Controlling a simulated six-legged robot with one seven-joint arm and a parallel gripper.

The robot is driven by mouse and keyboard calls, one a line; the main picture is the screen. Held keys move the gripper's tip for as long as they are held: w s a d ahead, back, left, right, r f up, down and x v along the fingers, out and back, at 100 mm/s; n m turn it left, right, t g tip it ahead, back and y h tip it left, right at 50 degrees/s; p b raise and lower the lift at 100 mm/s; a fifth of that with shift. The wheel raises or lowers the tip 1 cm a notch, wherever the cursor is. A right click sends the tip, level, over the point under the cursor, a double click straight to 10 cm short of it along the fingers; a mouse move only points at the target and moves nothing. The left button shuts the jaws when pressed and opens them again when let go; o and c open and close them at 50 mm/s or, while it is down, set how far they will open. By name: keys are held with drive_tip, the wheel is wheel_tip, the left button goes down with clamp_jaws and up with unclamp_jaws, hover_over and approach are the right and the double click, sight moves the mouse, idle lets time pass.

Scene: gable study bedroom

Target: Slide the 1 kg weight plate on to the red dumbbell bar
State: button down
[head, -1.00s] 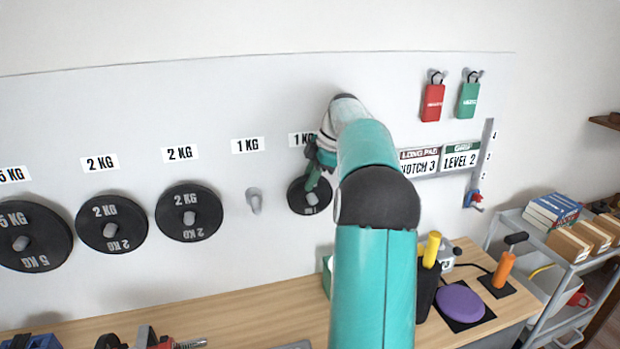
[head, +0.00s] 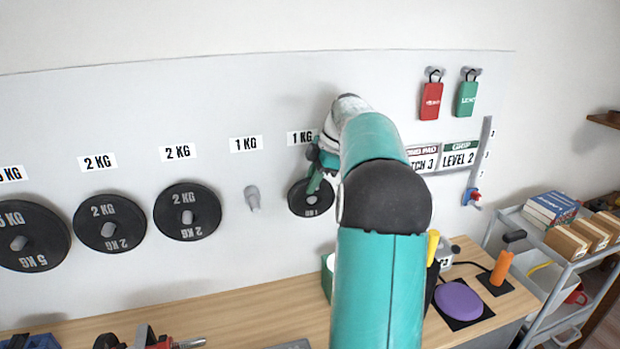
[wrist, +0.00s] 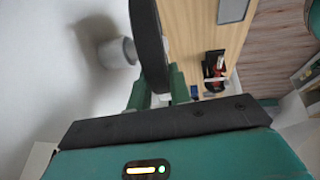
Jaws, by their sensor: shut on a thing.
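The 1 kg weight plate (head: 312,205) is small and black, below the right-hand 1 KG label on the grey wall panel. My gripper (wrist: 158,95) is shut on its rim. In the wrist view the plate (wrist: 149,40) is edge-on between the green fingers, beside a grey peg (wrist: 120,52) on its wall side. Whether the peg still enters the plate's hole I cannot tell. The red dumbbell bar (head: 163,342), with a metal threaded end, is partly cut off at the bottom of the head view. A red piece in a black holder (wrist: 218,65) in the wrist view may be it.
Larger 2 KG plates (head: 187,212) hang to the left, with an empty peg (head: 252,198) between. The wooden bench (head: 260,320) runs below. A purple disc (head: 458,300), an orange handle (head: 502,268) and a trolley (head: 550,275) stand to the right.

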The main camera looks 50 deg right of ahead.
drive_tip(key=shift+s+a, duration=0.35)
drive_tip(key=shift+s, duration=0.3)
drive_tip(key=shift+s+a, duration=0.35)
drive_tip(key=shift+s, duration=0.25)
drive_tip(key=shift+s+a, duration=0.35)
drive_tip(key=shift+s, duration=0.3)
drive_tip(key=s+r, duration=0.1)
drive_tip(key=a+r, duration=0.1)
drive_tip(key=r, duration=0.1)
drive_tip(key=shift+s, duration=0.35)
